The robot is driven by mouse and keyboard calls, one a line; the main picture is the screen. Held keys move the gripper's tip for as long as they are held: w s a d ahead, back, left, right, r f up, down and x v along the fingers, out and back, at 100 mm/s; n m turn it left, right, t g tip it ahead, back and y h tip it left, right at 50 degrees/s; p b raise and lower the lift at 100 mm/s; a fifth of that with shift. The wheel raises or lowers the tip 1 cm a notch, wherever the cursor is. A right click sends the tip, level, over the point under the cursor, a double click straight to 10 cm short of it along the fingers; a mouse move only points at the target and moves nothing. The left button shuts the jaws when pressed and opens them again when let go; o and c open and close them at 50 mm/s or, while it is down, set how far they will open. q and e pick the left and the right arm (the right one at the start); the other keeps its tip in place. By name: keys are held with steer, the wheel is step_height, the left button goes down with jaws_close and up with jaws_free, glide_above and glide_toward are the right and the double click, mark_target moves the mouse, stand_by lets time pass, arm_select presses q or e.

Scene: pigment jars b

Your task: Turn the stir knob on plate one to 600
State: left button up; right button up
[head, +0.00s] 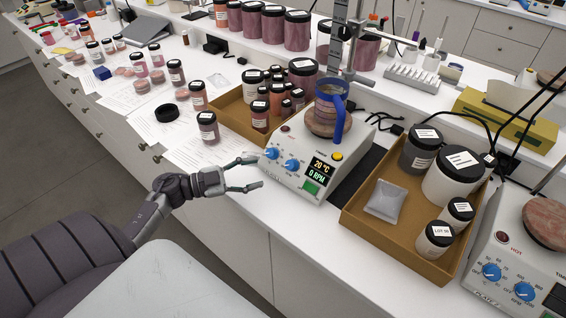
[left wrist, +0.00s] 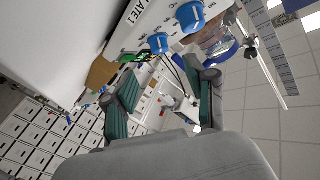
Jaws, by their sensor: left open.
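Plate one (head: 300,178) is a white hot plate with a display of 20 °C and 0 RPM. Its front has two blue knobs: a left one (head: 272,153) and a right one (head: 291,165) beside the display. The right one, seemingly the stir knob, also shows in the left wrist view (left wrist: 158,43), as does the other knob (left wrist: 190,16). My left gripper (head: 259,173) is open and empty, just in front of the plate's knob face. In the left wrist view its fingers (left wrist: 165,76) are spread, apart from both knobs. My right gripper is not in view.
A blue-handled vessel (head: 329,104) stands on plate one's top. A cardboard tray of jars (head: 353,219) is at its right, another (head: 228,121) behind left. A second hot plate (head: 508,268) stands at far right. Loose jars and papers lie left; the front counter strip is clear.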

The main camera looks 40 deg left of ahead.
mark_target(287, 166)
arm_select(q)
steer(key=p+x, duration=0.1)
steer(key=x, duration=0.6)
steer(key=shift+w+d+p, duration=0.2)
steer(key=shift+w+p, duration=0.05)
steer(key=shift+p, duration=0.1)
steer(key=shift+w+d, duration=0.15)
steer(key=shift+w, duration=0.05)
steer(key=shift+w+d, duration=0.1)
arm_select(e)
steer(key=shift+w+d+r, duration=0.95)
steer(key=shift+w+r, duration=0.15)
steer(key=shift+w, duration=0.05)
arm_select(q)
steer(key=shift+c, duration=0.2)
jaws_close()
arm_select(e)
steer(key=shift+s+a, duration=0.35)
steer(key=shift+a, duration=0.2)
